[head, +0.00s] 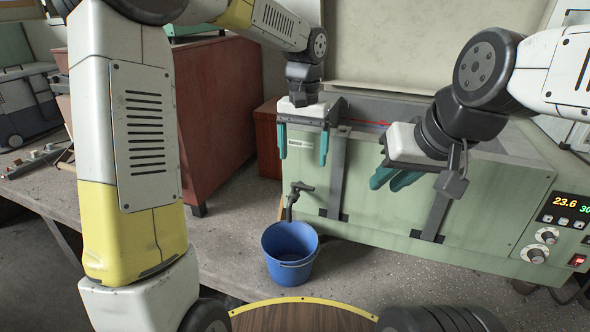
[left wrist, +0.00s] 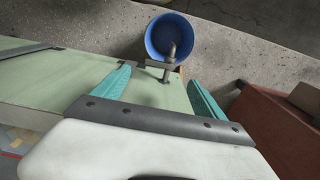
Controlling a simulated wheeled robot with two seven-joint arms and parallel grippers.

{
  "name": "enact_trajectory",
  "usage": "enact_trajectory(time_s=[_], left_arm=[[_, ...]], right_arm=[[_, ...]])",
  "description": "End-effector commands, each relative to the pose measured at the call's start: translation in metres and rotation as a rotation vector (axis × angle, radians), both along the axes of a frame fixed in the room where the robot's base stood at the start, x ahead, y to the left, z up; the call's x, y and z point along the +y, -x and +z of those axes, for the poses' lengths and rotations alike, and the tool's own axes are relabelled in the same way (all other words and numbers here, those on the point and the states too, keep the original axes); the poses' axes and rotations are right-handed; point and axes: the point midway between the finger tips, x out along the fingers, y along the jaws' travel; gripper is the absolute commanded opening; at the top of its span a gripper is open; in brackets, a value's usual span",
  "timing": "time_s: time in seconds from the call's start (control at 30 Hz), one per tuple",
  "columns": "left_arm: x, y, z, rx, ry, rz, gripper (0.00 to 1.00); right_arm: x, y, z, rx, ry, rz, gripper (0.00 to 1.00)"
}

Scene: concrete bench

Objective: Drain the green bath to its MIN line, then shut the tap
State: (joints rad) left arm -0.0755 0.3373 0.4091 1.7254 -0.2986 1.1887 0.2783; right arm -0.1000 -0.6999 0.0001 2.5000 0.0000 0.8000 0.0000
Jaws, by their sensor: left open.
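The green bath (head: 375,200) stands on the bench with its front face towards me. Its dark tap (head: 293,197) sticks out low at the left end, its lever pointing right; it also shows in the left wrist view (left wrist: 170,63). I cannot tell whether it is open. A blue bucket (head: 290,265) stands under the tap. My left gripper (head: 303,158) is open and empty above the tap, fingers pointing down. My right gripper (head: 390,183) hangs before the bath's front; its jaw gap is unclear. A red line (head: 372,123) shows inside the bath. The water level and MIN mark cannot be read.
A control panel (head: 565,220) with a lit display reading 23.6 is at the bath's right end. Red-brown cabinets (head: 215,110) stand to the left and behind. Dark straps (head: 337,175) run down the bath's front. The bench around the bucket is clear.

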Motion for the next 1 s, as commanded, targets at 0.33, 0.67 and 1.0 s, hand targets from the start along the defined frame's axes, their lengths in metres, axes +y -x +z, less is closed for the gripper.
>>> enact_trajectory(time_s=[0.33,0.67,1.0], left_arm=[[-0.001,-0.001,-0.043,0.011,-0.002,-0.001,0.82],[-0.002,-0.002,-0.079,0.007,-0.001,-0.002,0.82],[-0.002,-0.002,-0.08,0.006,-0.001,-0.001,0.7]], right_arm=[[0.0,0.0,0.0,0.0,0.0,0.0,0.24],[0.0,0.0,0.0,0.0,0.0,0.0,0.24],[0.0,0.0,0.0,0.0,0.0,0.0,0.24]])
